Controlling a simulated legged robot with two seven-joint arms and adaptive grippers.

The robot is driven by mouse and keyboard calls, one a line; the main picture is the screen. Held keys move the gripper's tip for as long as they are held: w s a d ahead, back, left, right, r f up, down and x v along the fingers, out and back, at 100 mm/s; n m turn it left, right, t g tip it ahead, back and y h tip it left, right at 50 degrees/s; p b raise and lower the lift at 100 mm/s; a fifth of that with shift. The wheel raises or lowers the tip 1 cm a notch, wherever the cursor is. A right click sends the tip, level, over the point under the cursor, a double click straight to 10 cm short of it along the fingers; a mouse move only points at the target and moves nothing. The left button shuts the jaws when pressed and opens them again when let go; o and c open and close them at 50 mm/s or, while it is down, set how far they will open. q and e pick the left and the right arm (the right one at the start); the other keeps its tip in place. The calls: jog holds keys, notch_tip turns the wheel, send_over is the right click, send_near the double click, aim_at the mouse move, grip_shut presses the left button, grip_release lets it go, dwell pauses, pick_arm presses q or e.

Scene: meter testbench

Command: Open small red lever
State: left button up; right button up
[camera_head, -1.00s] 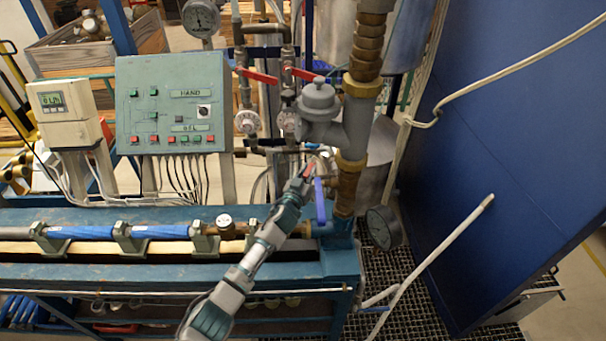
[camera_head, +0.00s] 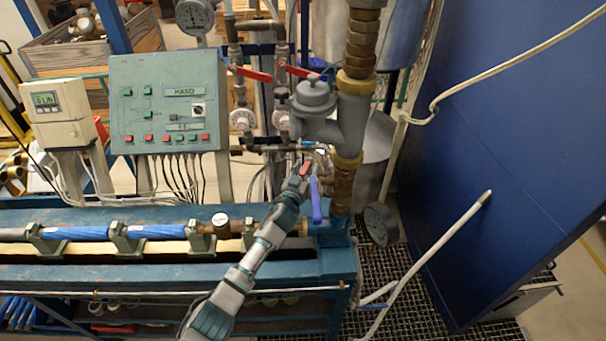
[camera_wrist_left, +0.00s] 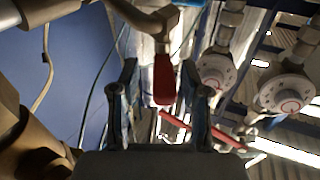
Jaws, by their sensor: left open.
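The small red lever (camera_head: 306,168) is at the tip of my left gripper (camera_head: 300,178) in the head view, beside the brass pipe. In the left wrist view the small red lever (camera_wrist_left: 164,80) hangs from a metal fitting and points down between the two open fingers of my left gripper (camera_wrist_left: 160,100). The fingers stand on either side of it, apart from it as far as I can tell. The fingertips are small and partly hidden in the head view. My right gripper is not in view.
A blue lever (camera_head: 316,200) stands right beside the gripper. Two larger red levers (camera_head: 254,75) sit higher on the pipes, above round dials (camera_head: 242,120). A control panel (camera_head: 168,104) is at left.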

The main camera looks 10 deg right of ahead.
pick_arm(q)
jog(key=v, duration=1.1)
jog(key=shift+s+a, duration=0.2)
jog(key=shift+s, duration=0.05)
